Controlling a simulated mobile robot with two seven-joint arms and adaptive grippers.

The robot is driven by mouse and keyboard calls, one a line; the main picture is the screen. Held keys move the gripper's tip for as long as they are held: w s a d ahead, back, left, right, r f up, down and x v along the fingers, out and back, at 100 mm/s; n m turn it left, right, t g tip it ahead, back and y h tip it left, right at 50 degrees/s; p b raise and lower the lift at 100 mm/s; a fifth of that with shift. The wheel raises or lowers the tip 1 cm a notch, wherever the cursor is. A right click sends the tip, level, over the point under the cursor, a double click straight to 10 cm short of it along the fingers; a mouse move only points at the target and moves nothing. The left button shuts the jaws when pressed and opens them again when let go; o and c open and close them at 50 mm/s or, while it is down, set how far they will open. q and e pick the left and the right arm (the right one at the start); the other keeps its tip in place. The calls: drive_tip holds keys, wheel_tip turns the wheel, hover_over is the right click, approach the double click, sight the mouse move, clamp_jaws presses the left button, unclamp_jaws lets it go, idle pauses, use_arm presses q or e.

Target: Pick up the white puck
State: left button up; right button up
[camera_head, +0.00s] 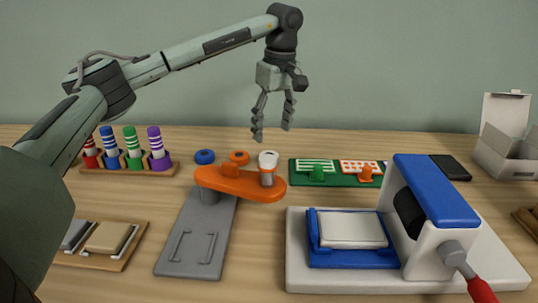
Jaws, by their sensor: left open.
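The white puck (268,157) sits on top of a short post at the right end of an orange arm (238,183). This orange arm lies across the back of a grey base plate (190,245). My left gripper (272,127) points down, open and empty, in the air over the white puck, with a visible gap between them. My right gripper is not in view.
A blue puck (204,156) and an orange puck (239,156) lie behind the orange arm. A green board (330,180) stands to the right, and a white and blue press (430,215) at the front right. A rack of coloured cylinders (125,165) is at left.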

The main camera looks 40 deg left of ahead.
use_arm(q)
drive_tip(key=f, duration=0.4)
drive_tip(key=a+f, duration=0.1)
drive_tip(key=f, duration=0.1)
drive_tip(key=shift+f, duration=0.35)
drive_tip(key=c, duration=1.1)
